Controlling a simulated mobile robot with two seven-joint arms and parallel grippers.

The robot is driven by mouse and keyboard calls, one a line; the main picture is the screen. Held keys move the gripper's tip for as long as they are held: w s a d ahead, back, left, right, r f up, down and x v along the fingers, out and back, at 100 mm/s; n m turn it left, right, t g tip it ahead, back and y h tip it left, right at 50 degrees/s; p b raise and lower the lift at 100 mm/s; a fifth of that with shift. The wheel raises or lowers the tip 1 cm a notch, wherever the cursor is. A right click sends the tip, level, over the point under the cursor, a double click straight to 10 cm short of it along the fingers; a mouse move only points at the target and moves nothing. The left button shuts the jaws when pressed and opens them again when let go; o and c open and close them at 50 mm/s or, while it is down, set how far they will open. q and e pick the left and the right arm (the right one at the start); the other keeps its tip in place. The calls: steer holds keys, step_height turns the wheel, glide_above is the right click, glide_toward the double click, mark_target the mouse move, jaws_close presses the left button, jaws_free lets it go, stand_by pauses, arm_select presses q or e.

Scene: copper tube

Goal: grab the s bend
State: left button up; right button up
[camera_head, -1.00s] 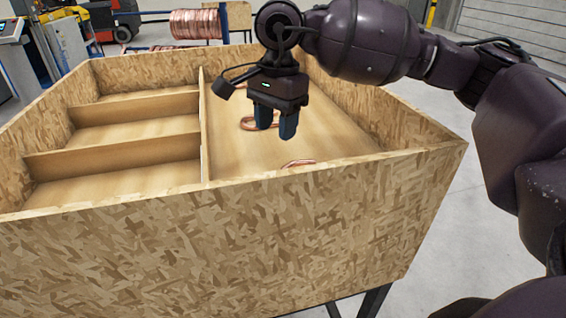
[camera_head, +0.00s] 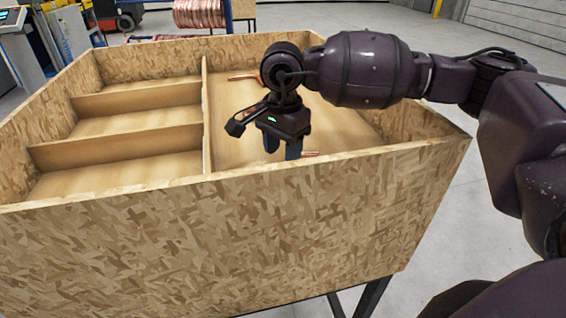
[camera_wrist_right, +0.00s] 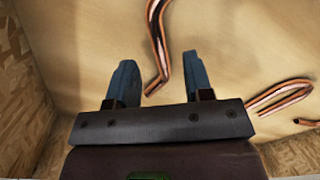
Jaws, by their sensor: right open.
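The s bend (camera_wrist_right: 158,45), a curved copper tube, lies on the floor of the wooden box in the right wrist view. Its lower end shows between the fingers of my right gripper (camera_wrist_right: 160,70), with the rest reaching past the fingertips. The gripper is open and not closed on the tube. In the head view my right gripper (camera_head: 281,148) hangs in the right compartment, near the front wall. I cannot see the s bend clearly there, as the gripper and wall hide that area. My left gripper is not in view.
A U-shaped copper tube (camera_wrist_right: 278,97) and part of another copper piece (camera_wrist_right: 307,122) lie to the right in the wrist view. A copper piece (camera_head: 243,77) lies farther back. The box's front wall (camera_head: 240,230) and divider (camera_head: 206,120) stand close to the gripper.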

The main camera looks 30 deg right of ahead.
steer(key=shift+f, duration=1.35)
jaws_close()
steer(key=shift+w+r, duration=0.1)
steer(key=shift+r, duration=0.1)
